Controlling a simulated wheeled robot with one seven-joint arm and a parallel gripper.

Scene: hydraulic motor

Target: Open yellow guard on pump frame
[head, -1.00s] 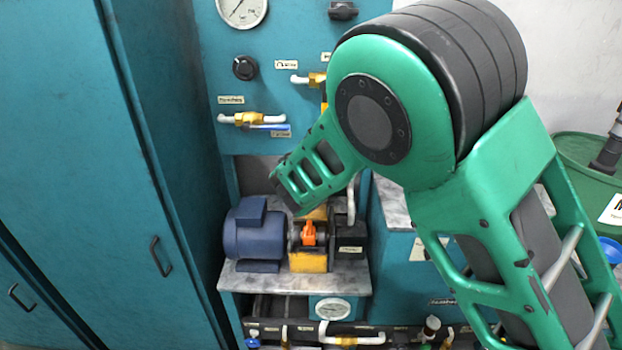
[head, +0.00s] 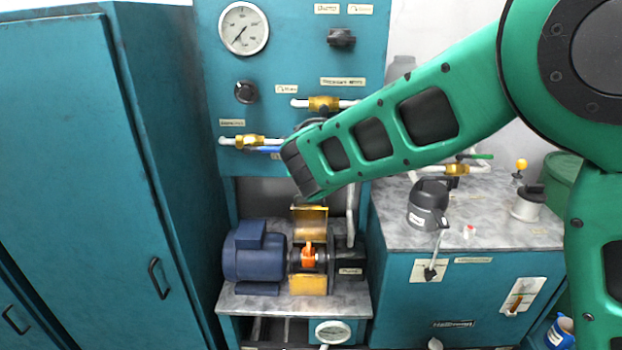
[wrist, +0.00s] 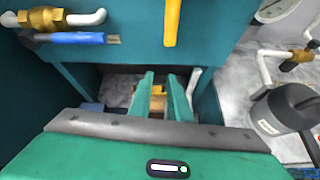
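The yellow guard (head: 310,216) sits on the pump frame between the blue motor (head: 258,252) and the dark pump (head: 348,262). Its upper yellow panel stands raised behind an orange coupling (head: 308,255), which is exposed from the front. A lower yellow part (head: 308,284) is in front of the coupling. In the wrist view, my gripper (wrist: 161,76) has its two green fingers apart with nothing held. A small yellow patch shows beyond the gap between them. In the head view, the end of my arm is above the guard, and the fingers cannot be made out.
A teal panel with a gauge (head: 243,28) and brass valves (head: 325,103) rises behind. A yellow handle (wrist: 171,22) hangs ahead in the wrist view. A tall teal cabinet (head: 75,150) closes off the left.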

